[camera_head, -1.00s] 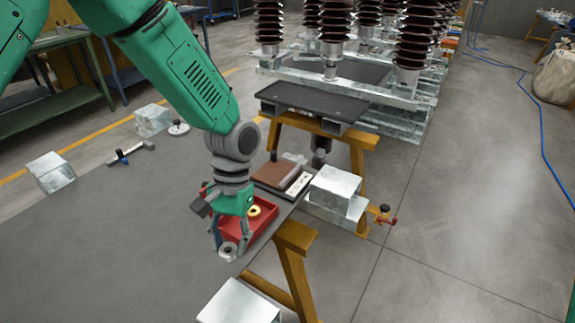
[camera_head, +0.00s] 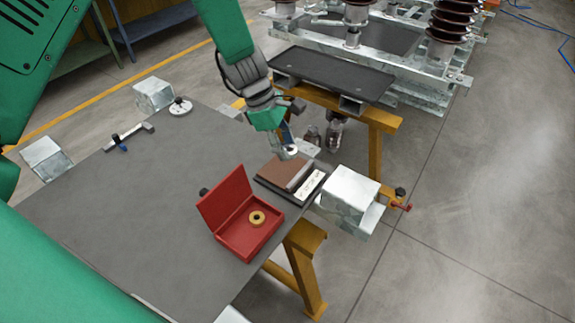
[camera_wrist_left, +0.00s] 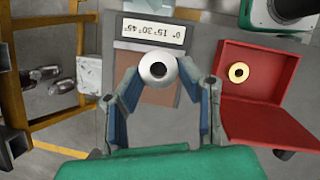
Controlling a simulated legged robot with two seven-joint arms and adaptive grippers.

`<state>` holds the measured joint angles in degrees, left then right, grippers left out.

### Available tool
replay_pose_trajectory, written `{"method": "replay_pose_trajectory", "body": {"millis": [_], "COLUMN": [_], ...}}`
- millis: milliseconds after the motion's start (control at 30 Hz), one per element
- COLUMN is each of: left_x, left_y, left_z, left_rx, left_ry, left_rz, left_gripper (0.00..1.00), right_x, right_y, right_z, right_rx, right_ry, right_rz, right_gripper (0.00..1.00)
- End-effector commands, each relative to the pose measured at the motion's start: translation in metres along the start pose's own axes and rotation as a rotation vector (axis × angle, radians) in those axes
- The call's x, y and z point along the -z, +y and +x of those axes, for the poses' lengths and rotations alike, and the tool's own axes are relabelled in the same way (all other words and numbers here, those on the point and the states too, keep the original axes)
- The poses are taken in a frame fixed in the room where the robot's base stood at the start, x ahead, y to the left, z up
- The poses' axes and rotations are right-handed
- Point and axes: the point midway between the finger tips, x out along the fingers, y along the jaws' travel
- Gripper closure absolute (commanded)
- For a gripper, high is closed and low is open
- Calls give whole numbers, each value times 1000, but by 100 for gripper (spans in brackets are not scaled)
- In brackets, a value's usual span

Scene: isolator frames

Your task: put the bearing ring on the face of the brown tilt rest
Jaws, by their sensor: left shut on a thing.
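My left gripper (camera_head: 284,140) is shut on a silver-grey bearing ring (camera_head: 287,152). The gripper points down at the far edge of the brown tilt rest (camera_head: 274,171), a brown plate on a dark base with a white scale strip. In the left wrist view, the bearing ring (camera_wrist_left: 143,72) sits between the fingertips (camera_wrist_left: 160,82), its hole facing the camera. It overlaps the brown face (camera_wrist_left: 160,97), near the scale strip (camera_wrist_left: 153,31). Whether it touches the face cannot be told. My right gripper is not in view.
An open red box (camera_head: 249,240) with a gold ring (camera_head: 257,218) lies at the table's near right edge. A pale metal block (camera_head: 350,190) is right of the tilt rest. A round-based item (camera_head: 180,106) and a blue-marked tool (camera_head: 128,138) lie at the far left. The grey tabletop's middle is clear.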

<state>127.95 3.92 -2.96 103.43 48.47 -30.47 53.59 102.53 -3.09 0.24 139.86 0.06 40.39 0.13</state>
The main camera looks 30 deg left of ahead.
Motion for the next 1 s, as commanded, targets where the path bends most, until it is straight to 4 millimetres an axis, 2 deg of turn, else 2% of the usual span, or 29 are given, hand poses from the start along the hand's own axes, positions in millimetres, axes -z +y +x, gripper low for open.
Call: {"method": "replay_pose_trajectory", "body": {"millis": [67,133,400,567,800,1000], "left_x": [3,8,25,26,40,42], "left_y": [6,8,8,8,8,8], "left_z": [-2,4,48,58,87,89], "left_rx": [-19,-26,-28,-30,-28,-29], "left_ry": [-1,-3,-1,1,0,-2], "left_rz": [-49,-72,-77,-74,-73,-73], "left_gripper": [99,99,99,99,99,99], "right_x": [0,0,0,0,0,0], "right_y": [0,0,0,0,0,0], "right_z": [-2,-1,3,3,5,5], "right_rx": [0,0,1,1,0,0], "right_ry": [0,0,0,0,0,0], "right_rz": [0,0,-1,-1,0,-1], "right_gripper": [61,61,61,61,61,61]}}
